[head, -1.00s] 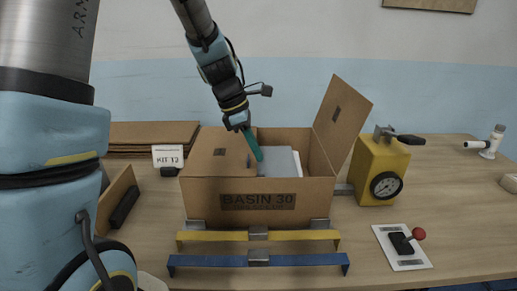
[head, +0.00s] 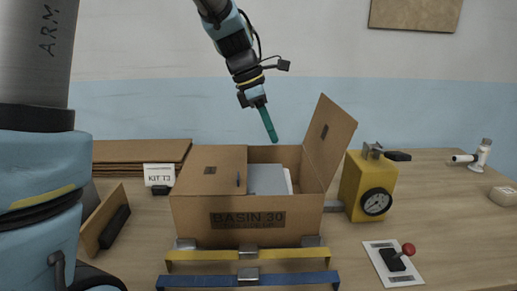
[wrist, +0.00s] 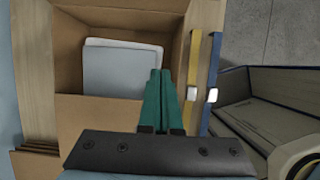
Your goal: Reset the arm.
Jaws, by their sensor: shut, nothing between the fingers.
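My gripper (head: 269,126) has green fingers and hangs above the open cardboard box labelled BASIN 30 (head: 200,222), clear of it. The fingers are closed together with nothing between them; they also show in the wrist view (wrist: 161,100). One top flap on the left of the box (head: 215,165) lies folded over, and the right flap (head: 325,140) stands up, tilted outward. Inside the box is a grey flat item (head: 268,180) with a white edge behind it, also in the wrist view (wrist: 115,72).
A yellow bar (head: 205,255) and a blue bar (head: 200,281) lie in front of the box. Flat cardboard (head: 125,152) and a KIT 13 card (head: 158,175) are left.

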